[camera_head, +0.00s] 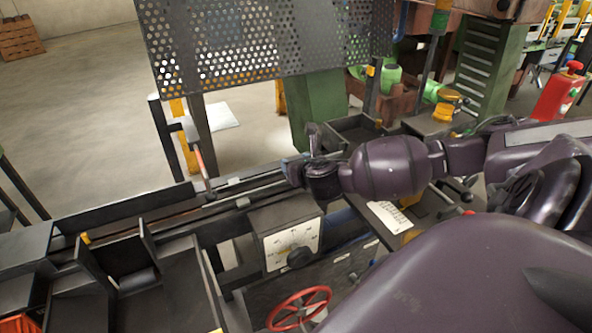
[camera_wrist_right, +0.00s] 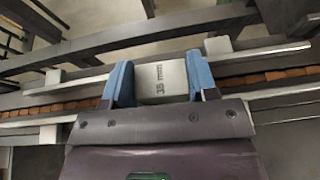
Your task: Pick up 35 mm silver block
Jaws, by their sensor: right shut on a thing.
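The silver block marked "35 mm" (camera_wrist_right: 160,80) is between the two blue fingers of my right gripper (camera_wrist_right: 155,84) in the right wrist view. The fingers touch its two sides, and my gripper is shut on it. In the head view my right gripper (camera_head: 292,172) is low over the long dark rail at the centre. The block cannot be made out there, behind the gripper. From these frames I cannot tell whether the block is clear of the rail. My left gripper is in neither view.
The rail (camera_head: 180,207) runs from lower left to centre, with small pale blocks (camera_head: 243,202) along it. A dial box (camera_head: 290,239) and a red handwheel (camera_head: 299,308) stand in front of it. A perforated metal guard (camera_head: 262,45) hangs above and behind. Open floor (camera_head: 85,115) lies beyond.

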